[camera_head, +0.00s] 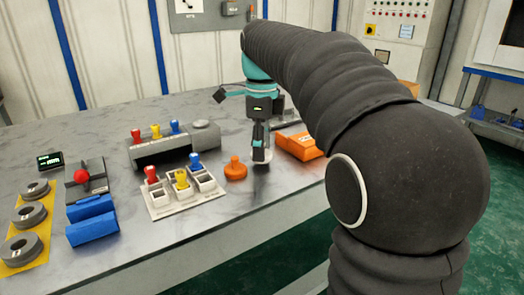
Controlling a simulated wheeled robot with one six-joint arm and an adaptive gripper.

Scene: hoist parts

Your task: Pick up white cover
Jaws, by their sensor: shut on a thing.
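My gripper (260,150) points down over the metal table, right of the orange knob-shaped part. Its fingers are shut on the white cover (262,164), which shows as a small pale round piece at the fingertips. Most of the cover is hidden by the fingers. I cannot tell whether it touches the table or is just above it.
The orange part (235,169) stands close left of my gripper, and an orange box (300,146) lies close right. A white tray (158,208) with coloured plugs, a grey rack (160,153), blue blocks (91,222) and grey rings (21,249) are further left. The front table strip is clear.

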